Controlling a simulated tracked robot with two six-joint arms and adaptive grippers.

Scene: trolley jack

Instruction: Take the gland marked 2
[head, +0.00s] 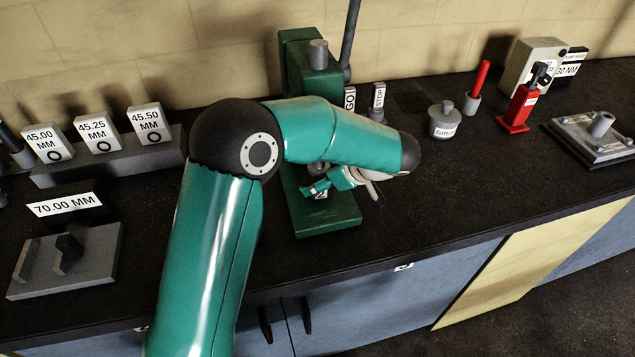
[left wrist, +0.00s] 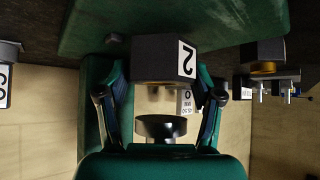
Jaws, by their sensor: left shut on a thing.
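The gland marked 2 is a dark block with a white label in the left wrist view (left wrist: 162,58). My left gripper (left wrist: 160,88) has one finger on each side of it and is shut on it. In the head view the gripper (head: 327,187) is low over the base of the green stand (head: 330,222), and only a bit of the gland's label (head: 321,194) shows. My arm hides part of the stand. Whether the gland touches the base is unclear. A dark round cup-like part (left wrist: 161,128) shows near the gland. My right gripper is out of view.
A grease pot (head: 444,121) and a red tool (head: 517,110) are to the right. Size-marked blocks (head: 98,134) and a grey fixture (head: 90,268) are left. The right front bench is clear.

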